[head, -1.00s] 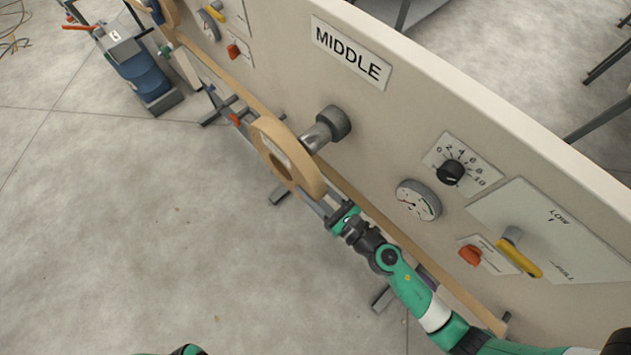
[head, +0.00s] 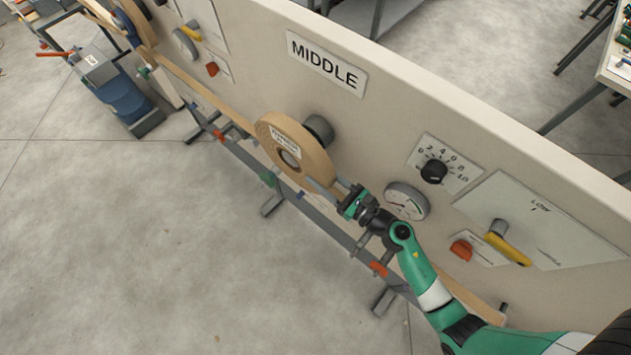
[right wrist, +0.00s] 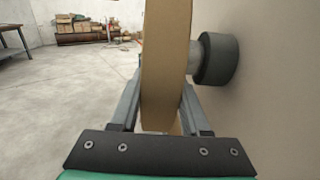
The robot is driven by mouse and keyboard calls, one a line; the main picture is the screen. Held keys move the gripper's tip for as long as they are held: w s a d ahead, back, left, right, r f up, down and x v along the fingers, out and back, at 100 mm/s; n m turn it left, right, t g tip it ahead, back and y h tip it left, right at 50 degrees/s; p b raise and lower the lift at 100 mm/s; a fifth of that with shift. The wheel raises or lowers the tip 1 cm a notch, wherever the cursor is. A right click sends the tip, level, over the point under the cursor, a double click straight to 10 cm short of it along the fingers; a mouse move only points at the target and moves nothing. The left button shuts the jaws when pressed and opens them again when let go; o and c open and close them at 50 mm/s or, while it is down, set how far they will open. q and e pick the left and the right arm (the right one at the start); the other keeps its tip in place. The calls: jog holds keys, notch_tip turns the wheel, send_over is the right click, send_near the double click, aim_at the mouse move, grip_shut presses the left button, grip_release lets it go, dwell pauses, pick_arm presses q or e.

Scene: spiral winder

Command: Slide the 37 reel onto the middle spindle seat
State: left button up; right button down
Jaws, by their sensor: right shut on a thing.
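A tan reel (head: 312,160) with a white label stands on edge in front of the panel under the MIDDLE sign (head: 326,65). The label's text is too small to read. The middle spindle's dark collar (head: 320,128) shows just behind the reel. In the right wrist view, a short pale shaft (right wrist: 194,57) runs from the dark collar (right wrist: 218,59) to the reel (right wrist: 165,75). The hole looks in line with the spindle, but I cannot tell how far the shaft passes through it. My right gripper (head: 326,192) is shut on the reel's lower right rim, a finger on each face. My left gripper is out of view.
The cream panel (head: 440,110) carries a knob (head: 434,172), a gauge (head: 405,201), a yellow-handled lever (head: 508,246) and a red switch (head: 461,250), right of the reel. A rail (head: 330,226) with red clips runs below. Open floor lies in front.

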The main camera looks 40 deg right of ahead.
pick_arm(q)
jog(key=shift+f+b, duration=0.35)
pick_arm(e)
jog(key=d, duration=0.4)
jog(key=shift+w+d+f, duration=0.1)
jog(key=shift+w+d, duration=0.25)
jog(key=shift+d, duration=0.05)
